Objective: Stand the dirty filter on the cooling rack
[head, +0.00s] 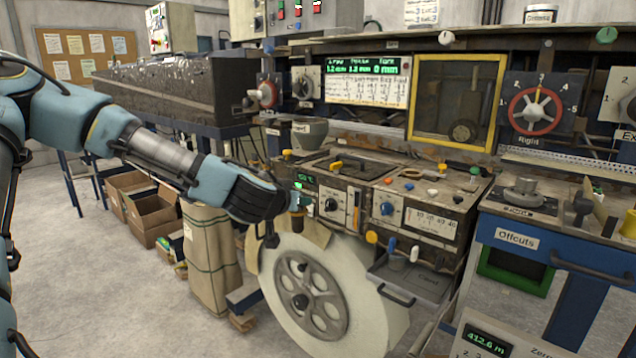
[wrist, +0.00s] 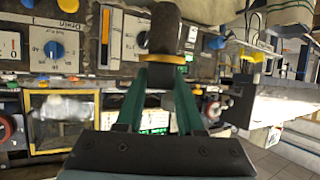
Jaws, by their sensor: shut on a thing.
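My gripper (head: 298,202) is in front of the machine's control panel, above the big white roll (head: 377,305). Its green fingers (wrist: 164,75) are shut on a dark brown cylinder with a yellow band (wrist: 165,30). The held cylinder also shows small and dark below the fingers in the head view (head: 297,222). It looks like the dirty filter, but its details are too small to be sure. I cannot pick out a cooling rack with certainty; a perforated metal ledge (head: 570,168) runs along the right of the machine.
The control panel (head: 410,208) has knobs and levers close by my gripper. A blue Offcuts cabinet (head: 520,239) stands at the right. A yellow-framed window (head: 456,100) is behind. Cardboard boxes (head: 150,215) and a tan sack (head: 212,260) stand on the floor at left.

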